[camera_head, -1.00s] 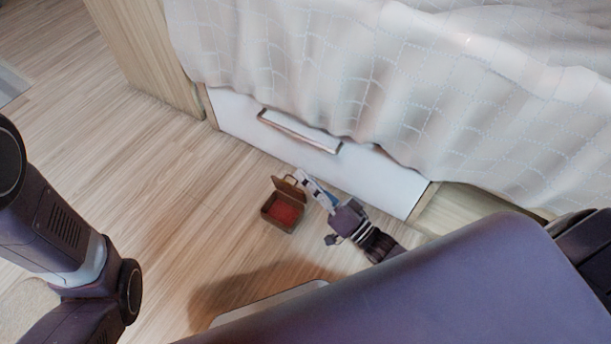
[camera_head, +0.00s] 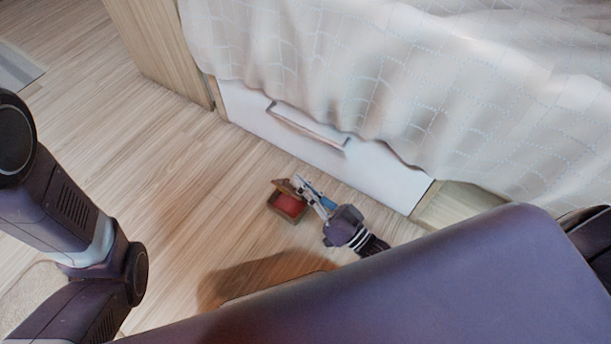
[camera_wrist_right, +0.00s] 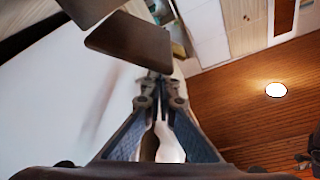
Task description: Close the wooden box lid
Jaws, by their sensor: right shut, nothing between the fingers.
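The small brown wooden box (camera_head: 289,215) with a red inside stands on the floor in front of the bed drawer. Its lid (camera_head: 284,186) is raised at the far side and tilted; part of the red inside shows below it. My right gripper (camera_head: 299,182) reaches in from the right, its shut, empty fingers at the lid's right part; contact cannot be told. In the right wrist view the lid (camera_wrist_right: 130,38) appears as a brown panel just beyond the shut fingertips (camera_wrist_right: 160,76). My left gripper is out of view.
The white drawer front (camera_head: 350,160) with its long handle (camera_head: 308,126) stands close behind the box. A pale bed cover (camera_head: 400,75) hangs above it. The wooden floor (camera_head: 150,180) left of the box is clear.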

